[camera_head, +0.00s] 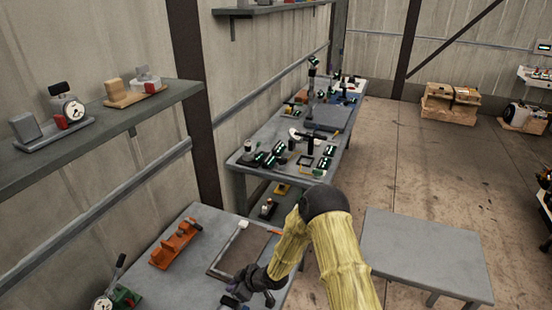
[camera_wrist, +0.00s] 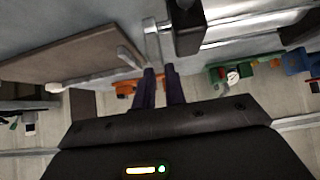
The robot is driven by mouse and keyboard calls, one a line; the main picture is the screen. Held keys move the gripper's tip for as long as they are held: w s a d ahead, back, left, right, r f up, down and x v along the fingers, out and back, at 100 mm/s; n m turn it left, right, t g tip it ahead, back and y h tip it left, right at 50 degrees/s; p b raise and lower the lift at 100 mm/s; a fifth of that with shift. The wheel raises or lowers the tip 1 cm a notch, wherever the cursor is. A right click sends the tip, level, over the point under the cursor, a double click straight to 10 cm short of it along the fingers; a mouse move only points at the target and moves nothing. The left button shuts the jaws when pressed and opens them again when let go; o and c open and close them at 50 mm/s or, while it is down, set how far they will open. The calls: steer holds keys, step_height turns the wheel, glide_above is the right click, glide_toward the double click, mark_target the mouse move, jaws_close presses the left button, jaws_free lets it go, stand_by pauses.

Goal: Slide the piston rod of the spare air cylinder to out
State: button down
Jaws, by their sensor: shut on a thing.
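The air cylinder shows in the wrist view at top right, as a silver tube (camera_wrist: 250,28) with a black end block (camera_wrist: 187,28). A pale grey bar (camera_wrist: 152,42), seemingly the piston rod's end piece, stands just left of the black block. My gripper (camera_wrist: 161,72) has its two purple fingers close together at the lower end of this bar. It seems shut on the bar; the exact contact is hard to see. In the head view my gripper (camera_head: 240,298) is low at the bottom edge, over the near bench, and the cylinder cannot be made out there.
The near bench (camera_head: 190,285) bears a brown framed board (camera_head: 243,252), an orange fixture (camera_head: 175,244) and a green device with a gauge (camera_head: 122,297). A shelf (camera_head: 100,135) juts from the left wall. A farther bench (camera_head: 240,160) is crowded. A grey table (camera_head: 425,250) at right is bare.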

steer(key=shift+w+d, duration=0.2)
steer(key=shift+w, duration=0.2)
steer(key=c, duration=1.4)
jaws_free()
steer(key=shift+o, duration=0.2)
steer(key=p+v, duration=0.4)
steer(key=v, duration=0.4)
steer(key=shift+o, duration=0.2)
steer(key=o, duration=0.5)
